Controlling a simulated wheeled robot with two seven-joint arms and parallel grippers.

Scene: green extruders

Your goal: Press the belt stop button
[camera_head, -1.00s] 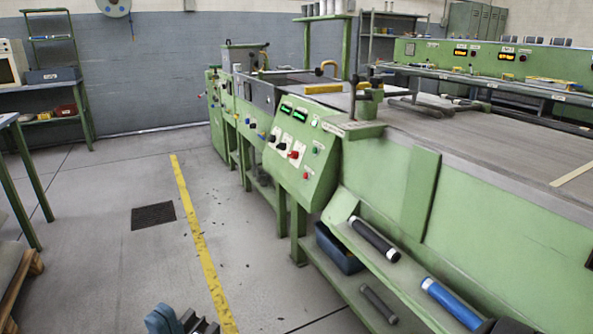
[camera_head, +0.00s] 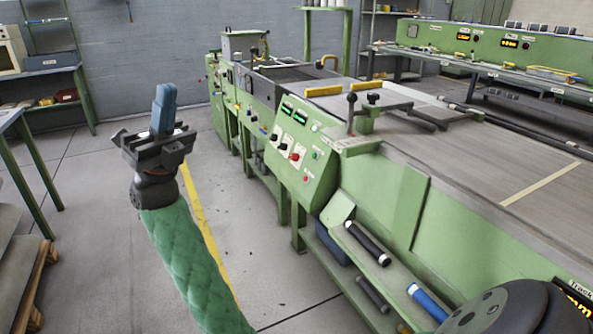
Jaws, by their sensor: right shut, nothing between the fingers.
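A sloped green control panel (camera_head: 322,168) stands on the extruder line at picture centre. It has green-lit displays (camera_head: 300,116), dark knobs, a large red button (camera_head: 294,157), a green button (camera_head: 316,155) and a small red button (camera_head: 306,179). The labels are too small to read, so I cannot tell which is the belt stop button.
The green machine with its grey belt (camera_head: 480,160) fills the right side. A lower shelf holds a black roller (camera_head: 366,243) and a blue roller (camera_head: 430,302). A blue bin (camera_head: 330,243) sits below the panel. Open floor with a yellow line (camera_head: 200,225) lies left.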

